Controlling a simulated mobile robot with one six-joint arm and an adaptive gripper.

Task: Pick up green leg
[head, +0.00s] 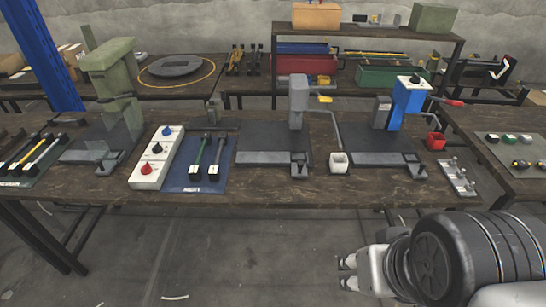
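A green leg (199,153) with a black block at its near end lies on a blue mat (187,183) on the table, left of the picture's middle. A dark grey leg (219,152) with a similar black end lies beside it, to the right, apart from it. My gripper (347,274) is low at the right, in front of the table and well away from the green leg. Its two fingertips are apart with nothing visible between them.
A white box with coloured knobs (154,158) stands just left of the mat. A grey press (298,105) stands to its right, and a blue press (408,100) farther right. A green press (112,75) is at the left. The floor (230,255) before the table is clear.

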